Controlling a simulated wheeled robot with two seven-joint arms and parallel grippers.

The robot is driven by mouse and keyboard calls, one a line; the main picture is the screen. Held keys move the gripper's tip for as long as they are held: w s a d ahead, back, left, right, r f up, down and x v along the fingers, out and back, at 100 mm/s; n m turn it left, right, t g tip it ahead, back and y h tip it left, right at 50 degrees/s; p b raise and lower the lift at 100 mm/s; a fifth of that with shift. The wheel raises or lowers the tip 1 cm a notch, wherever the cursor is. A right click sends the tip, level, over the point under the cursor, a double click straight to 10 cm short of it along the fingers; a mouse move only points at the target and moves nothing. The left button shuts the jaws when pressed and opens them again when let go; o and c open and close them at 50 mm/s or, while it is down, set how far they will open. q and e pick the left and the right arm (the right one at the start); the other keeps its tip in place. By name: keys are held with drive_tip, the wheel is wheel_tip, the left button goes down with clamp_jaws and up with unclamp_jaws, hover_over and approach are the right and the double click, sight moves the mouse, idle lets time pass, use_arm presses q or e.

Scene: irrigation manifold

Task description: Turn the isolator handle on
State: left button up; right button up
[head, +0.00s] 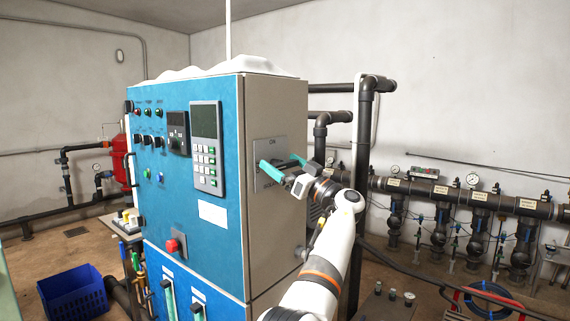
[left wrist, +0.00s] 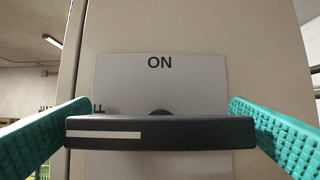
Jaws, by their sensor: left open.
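The isolator handle (left wrist: 180,133) is a dark bar with a white stripe at its left end. In the left wrist view it lies level across a grey plate (left wrist: 125,75) marked ON at the top. The plate (head: 274,144) is on the beige side of the blue cabinet in the head view, where the gripper hides much of it. My left gripper (head: 284,166) is open at the plate. Its teal fingers (left wrist: 158,108) stand at the two ends of the bar. I cannot tell whether they touch it. My right gripper is not in view.
The cabinet's blue front (head: 170,200) carries buttons, a keypad (head: 206,160) and a red knob (head: 172,246). Black pipes (head: 366,140) rise just right of the cabinet, near my arm. A manifold (head: 450,194) runs along the right wall. A blue crate (head: 75,296) is on the floor.

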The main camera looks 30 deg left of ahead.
use_arm(q)
drive_tip(key=c, duration=0.8)
